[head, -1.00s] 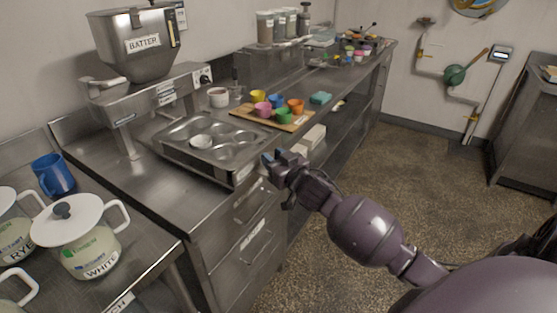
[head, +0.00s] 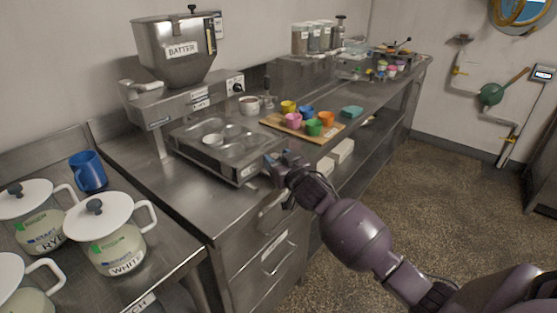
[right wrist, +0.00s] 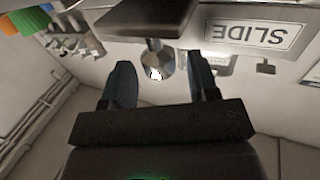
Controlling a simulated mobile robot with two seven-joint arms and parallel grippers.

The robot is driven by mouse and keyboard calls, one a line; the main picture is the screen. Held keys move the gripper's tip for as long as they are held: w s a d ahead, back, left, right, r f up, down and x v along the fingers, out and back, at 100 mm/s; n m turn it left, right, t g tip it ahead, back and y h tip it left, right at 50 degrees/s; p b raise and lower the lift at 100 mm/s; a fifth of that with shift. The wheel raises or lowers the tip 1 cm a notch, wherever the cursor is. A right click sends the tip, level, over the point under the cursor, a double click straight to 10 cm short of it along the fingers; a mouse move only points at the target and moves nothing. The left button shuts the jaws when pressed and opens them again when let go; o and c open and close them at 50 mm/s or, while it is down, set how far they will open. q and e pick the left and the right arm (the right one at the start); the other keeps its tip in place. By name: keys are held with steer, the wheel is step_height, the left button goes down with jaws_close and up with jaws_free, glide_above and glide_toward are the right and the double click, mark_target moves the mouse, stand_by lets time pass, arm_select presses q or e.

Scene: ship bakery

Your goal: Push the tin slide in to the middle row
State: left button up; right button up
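The metal muffin tin (head: 238,149) lies on the tin slide (head: 247,172) under the batter hopper (head: 180,50). One of its cups, at the left, looks pale inside; the others look empty. My right gripper (head: 274,160) is at the slide's front right corner. In the right wrist view the slide's front plate (right wrist: 293,35) carries an upside-down SLIDE label. A round metal knob (right wrist: 158,64) shows between the two spread fingers of my right gripper (right wrist: 162,80), with gaps visible on both sides. Whether the fingers touch the slide is unclear. My left gripper is not in view.
A wooden board (head: 286,129) with several coloured cups lies right of the tin. A white cup (head: 249,105) stands behind it. Lidded pots (head: 108,235) and a blue mug (head: 88,171) stand at left. Drawers (head: 265,245) are below the counter; floor at right is clear.

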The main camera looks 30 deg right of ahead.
stand_by(0.3)
steer(key=s+p, duration=0.1)
steer(key=s, duration=0.9)
steer(key=shift+s, duration=0.4)
steer(key=shift+d, duration=0.1)
